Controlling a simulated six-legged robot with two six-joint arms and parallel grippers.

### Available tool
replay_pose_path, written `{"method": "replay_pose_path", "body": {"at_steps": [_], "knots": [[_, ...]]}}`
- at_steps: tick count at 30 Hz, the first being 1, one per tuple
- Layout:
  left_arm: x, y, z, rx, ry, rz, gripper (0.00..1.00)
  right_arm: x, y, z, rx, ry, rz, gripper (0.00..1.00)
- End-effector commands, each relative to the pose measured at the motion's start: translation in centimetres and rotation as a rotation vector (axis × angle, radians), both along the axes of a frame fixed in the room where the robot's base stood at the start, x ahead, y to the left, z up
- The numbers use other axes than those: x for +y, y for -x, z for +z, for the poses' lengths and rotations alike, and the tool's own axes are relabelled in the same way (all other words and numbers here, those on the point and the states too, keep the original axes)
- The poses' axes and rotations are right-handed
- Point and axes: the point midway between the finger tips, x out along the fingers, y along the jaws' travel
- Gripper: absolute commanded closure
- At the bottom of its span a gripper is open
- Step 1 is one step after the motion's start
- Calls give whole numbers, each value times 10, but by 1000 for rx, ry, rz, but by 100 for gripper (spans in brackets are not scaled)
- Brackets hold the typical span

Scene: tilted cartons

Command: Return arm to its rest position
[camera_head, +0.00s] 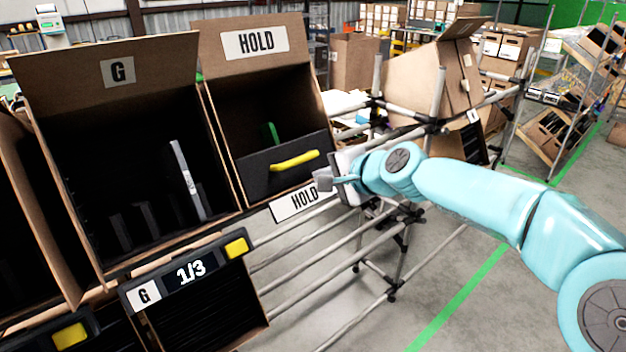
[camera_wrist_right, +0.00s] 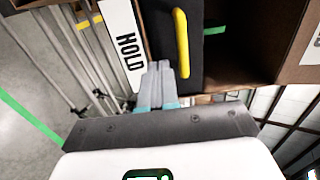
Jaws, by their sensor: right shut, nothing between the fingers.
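My right arm comes in from the right in the head view. Its gripper (camera_head: 324,181) is in front of the HOLD carton (camera_head: 328,128), near the right end of the yellow handle (camera_head: 294,160) and the HOLD label (camera_head: 297,202). In the right wrist view the gripper's fingers (camera_wrist_right: 158,72) are together, with nothing between them. The yellow handle (camera_wrist_right: 181,43) on the dark front panel (camera_wrist_right: 160,30) lies beyond the fingertips and appears apart from them. A green item (camera_head: 271,133) stands inside the HOLD carton. My left gripper is not in view.
The open G carton (camera_head: 45,205) stands at left with a light upright item (camera_head: 187,178) inside. A 1/3 display (camera_head: 190,272) is below it. Metal rack rails (camera_head: 310,250) run under the cartons. A tilted carton (camera_head: 415,85) is behind my right arm.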

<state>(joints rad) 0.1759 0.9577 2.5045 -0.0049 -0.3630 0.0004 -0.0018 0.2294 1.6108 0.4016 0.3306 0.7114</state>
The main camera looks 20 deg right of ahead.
Motion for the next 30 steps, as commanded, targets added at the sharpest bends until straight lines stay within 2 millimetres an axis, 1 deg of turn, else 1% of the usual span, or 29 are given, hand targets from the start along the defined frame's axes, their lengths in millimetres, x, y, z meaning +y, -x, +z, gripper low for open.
{"method": "replay_pose_path", "body": {"at_steps": [1,3,6,12,14,16,17,20,21,23,24,26,27,29,30], "knots": [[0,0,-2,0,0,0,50,-4,8,4,-2,-1,-2,100],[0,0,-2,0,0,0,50,-7,17,10,-2,-1,-2,100],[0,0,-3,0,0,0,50,-10,26,15,-1,0,-2,100],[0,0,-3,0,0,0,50,-13,33,18,1,0,-1,100],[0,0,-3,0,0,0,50,-14,32,14,9,-1,-4,100],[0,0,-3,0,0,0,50,-14,27,-5,44,-1,-3,100],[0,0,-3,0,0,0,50,-12,24,-18,70,-2,0,100],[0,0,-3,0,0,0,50,-1,21,-83,198,-4,25,100],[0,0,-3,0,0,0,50,5,25,-116,263,-1,41,100],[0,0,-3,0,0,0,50,14,35,-167,358,11,64,100],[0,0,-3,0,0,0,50,21,44,-199,416,23,82,100],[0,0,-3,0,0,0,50,29,61,-246,497,50,116,100],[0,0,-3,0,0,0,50,35,76,-277,546,72,143,100],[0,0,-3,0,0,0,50,44,101,-320,616,108,196,100],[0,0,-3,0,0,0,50,50,121,-347,660,134,236,100]]}}
